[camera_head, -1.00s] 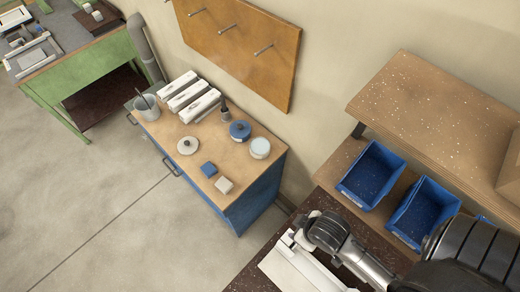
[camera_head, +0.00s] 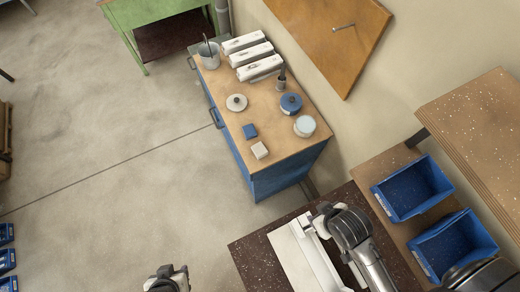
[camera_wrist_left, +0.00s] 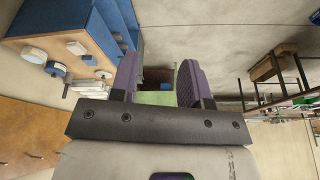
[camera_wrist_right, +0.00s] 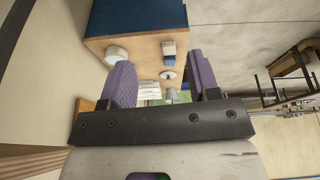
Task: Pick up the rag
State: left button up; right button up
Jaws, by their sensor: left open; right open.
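No spread-out rag shows clearly. A small blue square item (camera_head: 250,131) and a small pale square item (camera_head: 260,150) lie side by side on the wooden top of the blue cabinet (camera_head: 290,142); I cannot tell which is folded cloth. My left gripper (camera_head: 168,272) is at the bottom edge of the head view, well away from the cabinet. It is open and empty in the left wrist view (camera_wrist_left: 160,82). My right gripper is open and empty in the right wrist view (camera_wrist_right: 162,80), where the cabinet top lies beyond its fingers.
Blue bins (camera_head: 412,190) stand at right. Floor left of the cabinet is clear.

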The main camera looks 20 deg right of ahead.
pick_arm(q)
jog(key=shift+d, duration=0.2)
pick_arm(e)
jog(key=o, duration=0.7)
jog(key=shift+c, duration=0.2)
pick_arm(q)
jog(key=o, duration=0.9)
jog(key=shift+a, duration=0.15)
